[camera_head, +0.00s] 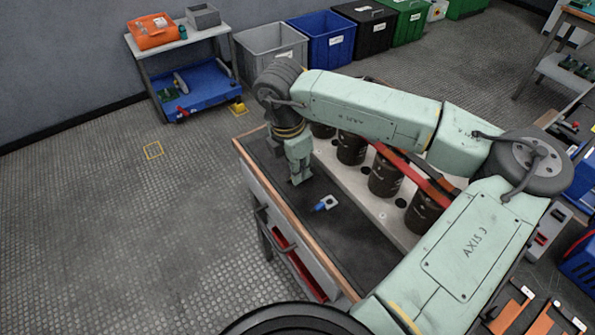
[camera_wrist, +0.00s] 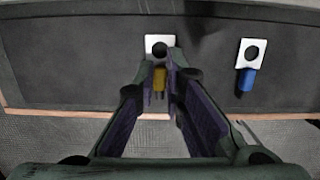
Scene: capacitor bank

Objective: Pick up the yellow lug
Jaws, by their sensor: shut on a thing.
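The yellow lug (camera_wrist: 159,78) shows in the wrist view between my fingers, with its pale flat tab and dark hole beyond the fingertips. My gripper (camera_wrist: 160,70) is shut on the lug's yellow barrel. In the head view my gripper (camera_head: 299,178) points down at the dark worktop, near its left end. The yellow lug cannot be made out there, as the gripper covers it. Whether the lug touches the worktop is hard to tell.
A blue lug (camera_wrist: 248,78) lies on the dark worktop (camera_head: 345,240), to the right of my gripper; it also shows in the head view (camera_head: 325,203). A row of dark capacitors (camera_head: 385,178) with a red bar stands behind. Worktop space in front is clear.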

